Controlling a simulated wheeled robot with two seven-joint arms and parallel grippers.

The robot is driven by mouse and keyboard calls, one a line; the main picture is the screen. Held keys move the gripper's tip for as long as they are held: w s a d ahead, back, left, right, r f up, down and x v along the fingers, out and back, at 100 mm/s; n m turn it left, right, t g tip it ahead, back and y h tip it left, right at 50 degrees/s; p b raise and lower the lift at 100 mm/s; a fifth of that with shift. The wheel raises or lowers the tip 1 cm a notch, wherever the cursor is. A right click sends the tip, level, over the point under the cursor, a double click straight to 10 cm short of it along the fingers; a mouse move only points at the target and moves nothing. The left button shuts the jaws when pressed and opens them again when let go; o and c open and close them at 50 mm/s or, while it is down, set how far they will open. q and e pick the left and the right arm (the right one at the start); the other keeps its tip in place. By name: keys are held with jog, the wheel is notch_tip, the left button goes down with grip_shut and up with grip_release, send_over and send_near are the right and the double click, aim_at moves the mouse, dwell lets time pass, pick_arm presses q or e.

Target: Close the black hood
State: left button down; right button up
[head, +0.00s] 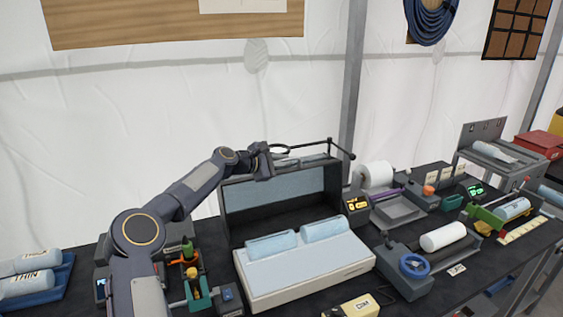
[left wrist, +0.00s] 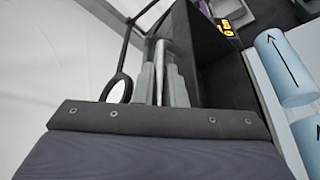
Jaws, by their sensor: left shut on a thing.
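The black hood (head: 282,192) stands open and upright at the back of a white base, its grey-blue inner face toward me. Two light-blue rolls (head: 271,242) lie on the base (head: 305,285) in front of it. My left gripper (head: 298,160) is at the hood's top edge and is shut on it. In the left wrist view the grey fingers (left wrist: 165,85) lie along the hood's dark edge (left wrist: 225,75); the exact contact is partly hidden. My right gripper is not in view.
A thin black rod with a ring (head: 282,149) is close beside the left gripper. A white paper roll (head: 376,175) and a device with a blue wheel (head: 413,264) stand to the right.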

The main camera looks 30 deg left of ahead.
pick_arm(q)
jog(key=s+d+f+m+t+b, duration=0.1)
jog(key=s+d+m+b, duration=0.3)
jog(key=b, duration=1.7)
jog(key=shift+s+d+f+t+y, duration=0.25)
jog(key=shift+s+d+t, duration=0.35)
jog(key=shift+s+d, duration=2.7)
jog(key=shift+w+d+r, duration=0.15)
jog(key=shift+w+d, duration=0.25)
jog(key=shift+w, duration=0.05)
jog(key=c, duration=1.8)
grip_release()
jog(key=shift+o, duration=0.2)
jog(key=f+b+v, duration=0.1)
jog(key=b+v, duration=0.2)
jog(key=v, duration=0.4)
jog(key=shift+s+r, duration=0.4)
jog(key=shift+r, duration=0.15)
jog(key=shift+a, duration=0.1)
